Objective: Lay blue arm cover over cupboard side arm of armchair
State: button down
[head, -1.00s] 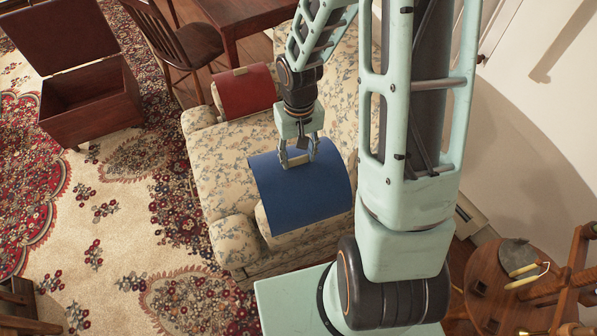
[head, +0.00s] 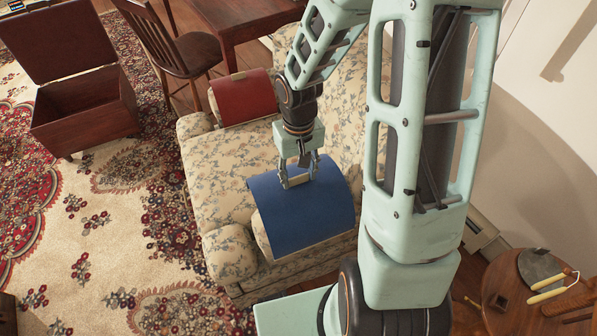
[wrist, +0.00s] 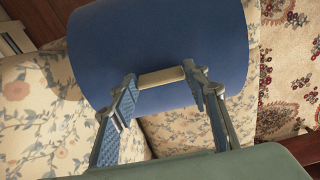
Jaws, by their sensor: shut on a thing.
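The blue arm cover (head: 306,216) is a curved sheet with a pale grip bar (wrist: 161,77) on top. It arches over the near arm of the floral armchair (head: 222,165); the padded arm front shows under its left edge. I cannot tell whether the cover rests fully on the arm or hangs just above it. My gripper (head: 298,180) points down and is shut on the bar. In the wrist view, its fingers are at the two ends of the bar. A red arm cover (head: 241,97) lies over the far arm.
An open wooden chest (head: 85,112) stands at the left on the patterned rug. A wooden chair (head: 185,55) and table (head: 250,22) stand behind the armchair. A round wooden table (head: 510,290) with tools is at the lower right.

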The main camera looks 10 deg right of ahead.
notch_tip(320, 180, down, 12)
jog(key=b, duration=0.9)
jog(key=shift+r, duration=0.2)
jog(key=c, duration=1)
grip_release()
jog(key=shift+r, duration=0.15)
notch_tip(320, 180, up, 12)
jog(key=shift+f, duration=0.1)
